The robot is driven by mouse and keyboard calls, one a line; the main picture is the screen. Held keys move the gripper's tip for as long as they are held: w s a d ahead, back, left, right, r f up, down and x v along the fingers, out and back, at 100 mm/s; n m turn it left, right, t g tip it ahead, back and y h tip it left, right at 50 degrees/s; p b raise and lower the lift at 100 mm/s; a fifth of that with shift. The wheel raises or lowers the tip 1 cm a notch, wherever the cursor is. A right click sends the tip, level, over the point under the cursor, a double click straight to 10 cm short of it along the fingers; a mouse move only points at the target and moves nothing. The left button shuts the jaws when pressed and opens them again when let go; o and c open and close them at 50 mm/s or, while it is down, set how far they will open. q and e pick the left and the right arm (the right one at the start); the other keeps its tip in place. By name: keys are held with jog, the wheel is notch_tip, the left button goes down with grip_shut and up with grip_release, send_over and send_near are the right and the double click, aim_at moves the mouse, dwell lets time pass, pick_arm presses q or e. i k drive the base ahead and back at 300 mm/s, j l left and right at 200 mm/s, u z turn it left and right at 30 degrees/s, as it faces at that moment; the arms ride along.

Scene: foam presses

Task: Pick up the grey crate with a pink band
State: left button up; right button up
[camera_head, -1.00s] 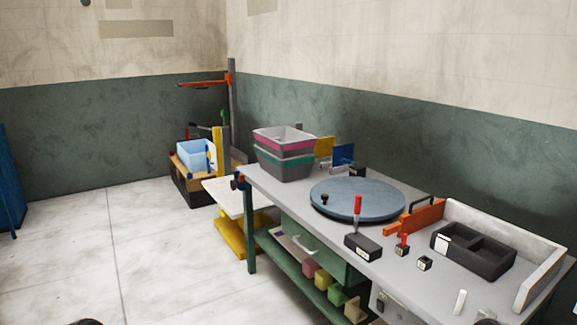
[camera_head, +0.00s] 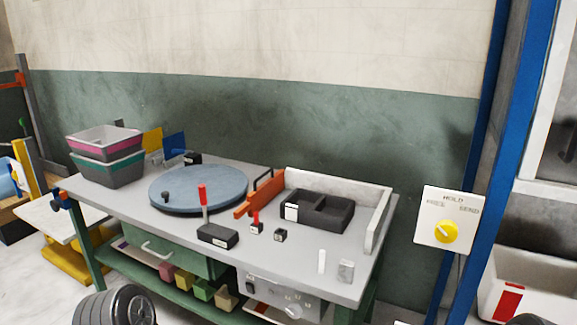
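The grey crate with a pink band (camera_head: 104,142) is the upper of two stacked crates at the left end of the workbench. It sits on a grey crate with a green band (camera_head: 108,168), and its open top faces up. The stack stands at the back left of the bench top. Neither of my grippers shows. Only a dark rounded part of my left arm shows at the lower left, apart from the crates, and a small dark part shows at the lower right edge.
The workbench (camera_head: 262,240) carries a blue-grey round turntable (camera_head: 198,190) right of the crates, a black divided tray (camera_head: 318,211), an orange fence (camera_head: 262,196) and a black box with a red lever (camera_head: 218,235). At right stand a blue post (camera_head: 487,165) and a dial panel (camera_head: 447,217).

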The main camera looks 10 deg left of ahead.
aim_at(107, 148)
jog(key=i+j+z, duration=0.15)
jog(key=j+z, duration=0.25)
jog(key=j, duration=0.5)
jog(key=j+z, duration=0.4)
jog(key=j, duration=0.5)
jog(key=j+z, duration=0.45)
jog(key=j, duration=0.5)
jog(key=k+j, duration=0.1)
jog(key=j, duration=0.45)
jog(key=k+j, duration=0.1)
jog(key=j, duration=0.45)
jog(key=k+j, duration=0.1)
jog(key=j, duration=0.45)
jog(key=k+j, duration=0.1)
jog(key=j, duration=0.45)
jog(key=k+j, duration=0.1)
jog(key=j, duration=0.4)
jog(key=z, duration=0.05)
